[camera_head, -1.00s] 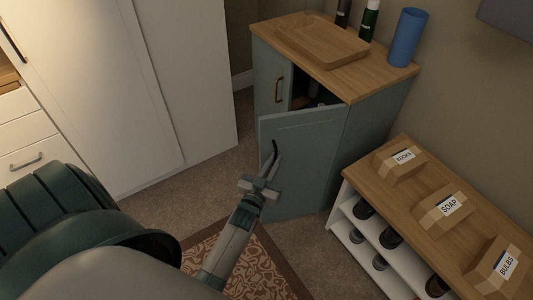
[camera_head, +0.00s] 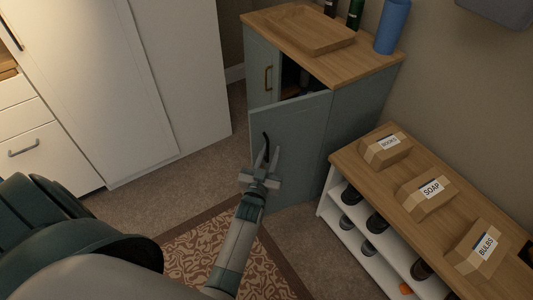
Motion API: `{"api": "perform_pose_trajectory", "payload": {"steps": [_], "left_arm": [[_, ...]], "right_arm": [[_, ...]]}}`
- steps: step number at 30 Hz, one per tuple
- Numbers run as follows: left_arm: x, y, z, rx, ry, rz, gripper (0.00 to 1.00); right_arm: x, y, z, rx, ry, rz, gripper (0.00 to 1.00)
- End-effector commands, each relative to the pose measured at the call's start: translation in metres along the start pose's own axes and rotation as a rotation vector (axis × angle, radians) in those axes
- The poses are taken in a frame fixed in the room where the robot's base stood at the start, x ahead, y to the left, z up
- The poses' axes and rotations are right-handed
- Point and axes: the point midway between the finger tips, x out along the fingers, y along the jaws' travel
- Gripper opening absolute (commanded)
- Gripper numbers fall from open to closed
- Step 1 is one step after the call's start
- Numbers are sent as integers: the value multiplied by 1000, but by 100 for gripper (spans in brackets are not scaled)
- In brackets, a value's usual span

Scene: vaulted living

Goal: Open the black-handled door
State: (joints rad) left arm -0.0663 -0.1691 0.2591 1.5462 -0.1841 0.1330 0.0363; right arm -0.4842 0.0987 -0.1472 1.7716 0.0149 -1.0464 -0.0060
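The black-handled door (camera_head: 291,128) is the grey-blue right door of the low cabinet (camera_head: 357,125). It stands ajar, swung out from the cabinet front, with a dark gap above and behind it. Its curved black handle (camera_head: 266,139) shows near the free left edge; its lower part is hidden by my fingers. My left gripper (camera_head: 268,155) is at this handle, its fingers close together on either side, and looks shut on it. My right gripper is not in view.
The cabinet's left door has a brass handle (camera_head: 268,79) and is shut. A wooden tray (camera_head: 301,30), bottles and a blue cylinder (camera_head: 392,26) stand on top. A low white shelf with labelled boxes (camera_head: 427,194) is at right. A patterned rug (camera_head: 197,258) lies below.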

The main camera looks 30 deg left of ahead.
Motion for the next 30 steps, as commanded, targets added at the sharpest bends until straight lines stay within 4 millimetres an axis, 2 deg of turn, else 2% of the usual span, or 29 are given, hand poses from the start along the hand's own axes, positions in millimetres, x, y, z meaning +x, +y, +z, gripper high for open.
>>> {"api": "perform_pose_trajectory", "payload": {"steps": [18,30], "left_arm": [[0,-4,0,2,0,-4,27],[-1,-5,1,2,-2,-5,27]], "right_arm": [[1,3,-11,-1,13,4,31],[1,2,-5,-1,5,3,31]]}}
